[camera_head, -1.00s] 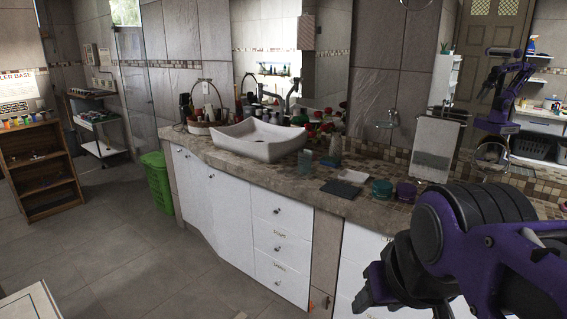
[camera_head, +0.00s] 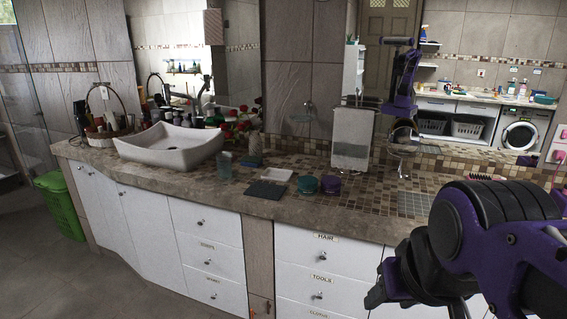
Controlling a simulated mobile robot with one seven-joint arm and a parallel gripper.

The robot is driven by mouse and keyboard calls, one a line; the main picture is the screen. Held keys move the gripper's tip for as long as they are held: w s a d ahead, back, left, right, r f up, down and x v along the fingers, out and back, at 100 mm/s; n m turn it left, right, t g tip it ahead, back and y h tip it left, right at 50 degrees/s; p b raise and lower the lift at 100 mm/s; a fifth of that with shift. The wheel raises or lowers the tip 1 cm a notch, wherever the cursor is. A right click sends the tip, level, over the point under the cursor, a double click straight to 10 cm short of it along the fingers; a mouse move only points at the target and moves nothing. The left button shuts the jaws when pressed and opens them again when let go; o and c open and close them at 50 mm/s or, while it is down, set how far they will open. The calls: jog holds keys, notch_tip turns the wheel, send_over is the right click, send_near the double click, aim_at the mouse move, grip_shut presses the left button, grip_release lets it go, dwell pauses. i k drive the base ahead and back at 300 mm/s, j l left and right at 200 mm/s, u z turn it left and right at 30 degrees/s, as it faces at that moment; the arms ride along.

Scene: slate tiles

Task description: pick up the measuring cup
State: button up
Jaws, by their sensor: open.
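I cannot make out a measuring cup for certain. A small teal translucent tumbler (camera_head: 225,164) stands on the counter just right of the basin; I cannot tell if it has a handle or marks. My purple and black arm fills the lower right. The end of my gripper (camera_head: 384,290) shows in part at the arm's lower left, in front of the drawers, and looks open and empty. It is well apart from the things on the counter. The arm hides the right part of the counter front.
The stone counter (camera_head: 210,190) holds a white basin (camera_head: 170,150), a basket (camera_head: 107,132), a dark flat box (camera_head: 266,190), a white dish (camera_head: 276,174), a teal jar (camera_head: 307,184) and a purple jar (camera_head: 331,184). A green bin (camera_head: 62,205) stands at left. Mirrors line the wall.

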aim_at(224, 159)
jog(key=i+z, duration=0.2)
jog(key=z, duration=1.15)
jog(key=j+z, duration=0.45)
jog(key=j, duration=0.25)
jog(key=j+u, duration=0.3)
jog(key=j, duration=0.55)
jog(key=j+u, duration=0.35)
jog(key=j, duration=0.45)
jog(key=i+j+u, duration=0.1)
jog(key=j+u, duration=0.2)
jog(key=j, duration=0.55)
